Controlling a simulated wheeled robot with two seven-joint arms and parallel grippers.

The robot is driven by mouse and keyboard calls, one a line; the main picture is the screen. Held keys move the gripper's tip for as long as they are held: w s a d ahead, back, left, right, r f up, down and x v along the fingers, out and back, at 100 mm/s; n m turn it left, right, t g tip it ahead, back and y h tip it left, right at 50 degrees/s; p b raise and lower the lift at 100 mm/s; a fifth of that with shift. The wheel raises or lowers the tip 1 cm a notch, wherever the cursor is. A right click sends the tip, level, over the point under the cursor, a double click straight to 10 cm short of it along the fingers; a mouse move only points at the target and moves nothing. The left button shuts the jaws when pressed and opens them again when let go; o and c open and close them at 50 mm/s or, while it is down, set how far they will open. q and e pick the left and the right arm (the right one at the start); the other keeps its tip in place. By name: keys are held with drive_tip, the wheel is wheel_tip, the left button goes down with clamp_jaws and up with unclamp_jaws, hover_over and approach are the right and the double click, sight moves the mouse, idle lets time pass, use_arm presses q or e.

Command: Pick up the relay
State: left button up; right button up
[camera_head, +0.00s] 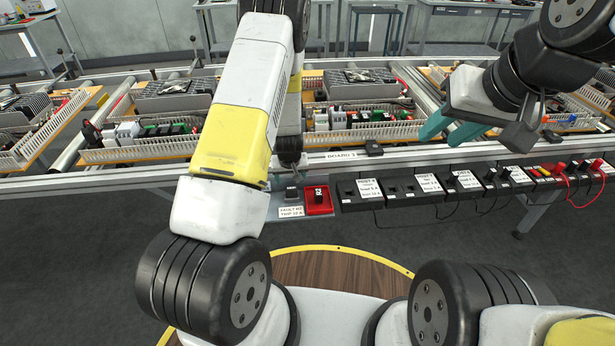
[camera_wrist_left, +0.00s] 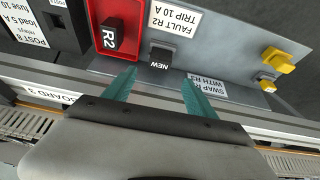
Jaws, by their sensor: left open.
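A small black relay marked NEW (camera_wrist_left: 160,58) stands on the grey shelf plate in the left wrist view; it also shows in the head view (camera_head: 291,194). My left gripper (camera_wrist_left: 160,76) is open, with its two teal fingers apart on either side of the relay's line. Nothing is between the fingers, and I cannot tell the exact gap to the relay. In the head view my left gripper (camera_head: 290,160) is just above the relay, its fingers hard to make out. A black relay marked R2 (camera_wrist_left: 110,36) sits in a red holder (camera_head: 319,208).
A label (camera_head: 291,211) reads FAULT R2, TRIP 10 A. Two yellow pieces (camera_wrist_left: 278,60) are on the plate in the wrist view. Black test posts (camera_head: 400,190) line the rail to the right. Boards with wiring ducts (camera_head: 365,133) lie behind on the conveyor.

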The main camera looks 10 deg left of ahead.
sight(291, 188)
use_arm(q)
drive_tip(key=x, duration=0.8)
drive_tip(key=shift+f, duration=0.45)
drive_tip(key=shift+c, duration=0.4)
clamp_jaws()
